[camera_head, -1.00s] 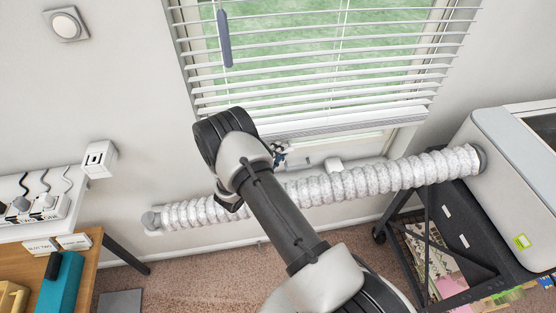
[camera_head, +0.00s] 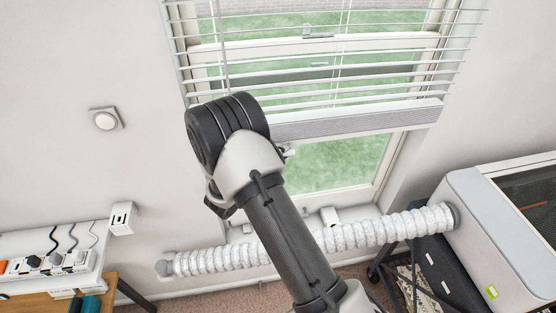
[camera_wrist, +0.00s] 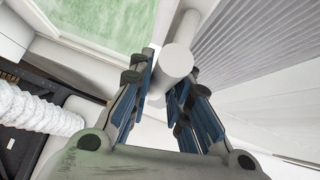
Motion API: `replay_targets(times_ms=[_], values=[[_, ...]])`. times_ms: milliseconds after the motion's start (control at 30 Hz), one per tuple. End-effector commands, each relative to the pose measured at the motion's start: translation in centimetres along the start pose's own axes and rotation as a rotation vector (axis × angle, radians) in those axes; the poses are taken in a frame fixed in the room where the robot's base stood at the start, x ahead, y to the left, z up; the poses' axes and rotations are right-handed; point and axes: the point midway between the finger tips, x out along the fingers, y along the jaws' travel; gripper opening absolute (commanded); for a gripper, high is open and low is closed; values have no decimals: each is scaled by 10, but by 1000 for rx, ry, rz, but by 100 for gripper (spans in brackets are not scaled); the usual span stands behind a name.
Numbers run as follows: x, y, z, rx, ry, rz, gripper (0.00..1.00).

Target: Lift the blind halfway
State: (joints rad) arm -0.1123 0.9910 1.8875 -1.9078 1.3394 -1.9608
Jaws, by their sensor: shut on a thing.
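The white slatted blind (camera_head: 375,120) hangs in the window, with its lower slats gathered in a stack on the bottom rail. Bare window glass (camera_head: 345,165) shows below it. In the wrist view the stack (camera_wrist: 265,45) is at the upper right. My gripper (camera_wrist: 163,78) is shut on a white round bar (camera_wrist: 177,60), which looks like a handle at the blind's bottom. In the head view my arm hides most of the gripper and the left part of the bottom rail. The blind's thin wand (camera_head: 221,50) hangs at the left.
A ribbed white hose (camera_head: 380,232) runs below the window to a grey machine (camera_head: 475,235) at the right. A power strip (camera_head: 45,262) and a desk (camera_head: 30,304) are at lower left.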

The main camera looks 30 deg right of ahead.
Motion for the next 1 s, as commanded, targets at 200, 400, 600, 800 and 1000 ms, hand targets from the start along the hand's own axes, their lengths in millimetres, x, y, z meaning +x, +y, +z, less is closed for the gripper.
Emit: replay_targets(times_ms=[200, 400, 600, 800, 1000], values=[[-3, -22, -2, 2, -1, -3, 0], [-3, -23, -2, 1, -1, -3, 0], [-3, -23, -2, 1, -1, -3, 0], [-3, -22, -2, 1, -1, -2, 29], [-3, -22, -3, 0, -1, -1, 38]])
